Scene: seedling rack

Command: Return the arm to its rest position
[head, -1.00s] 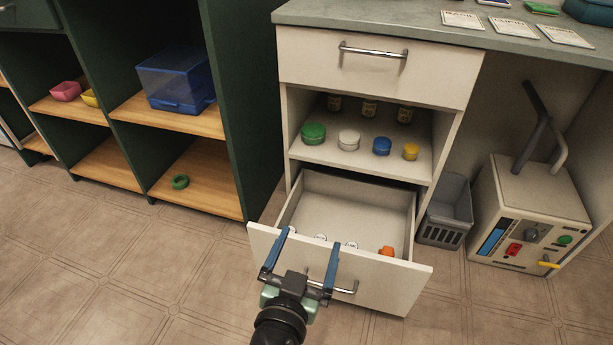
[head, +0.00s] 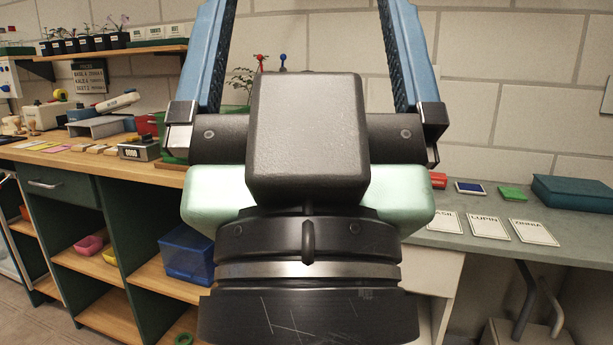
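My gripper (head: 308,40) fills the middle of the head view, raised close to the camera and pointing up. Its two blue fingers stand wide apart. The fingertips run past the top edge of the picture. My wrist hides the centre of the counter and most of the cabinet below it.
A wooden bench (head: 60,155) with stamps and small tools is at left, under a shelf (head: 100,52) of seedlings. A blue bin (head: 187,254) sits in the shelving below. The grey counter (head: 455,246) at right holds seed cards (head: 488,228) and a teal box (head: 575,193).

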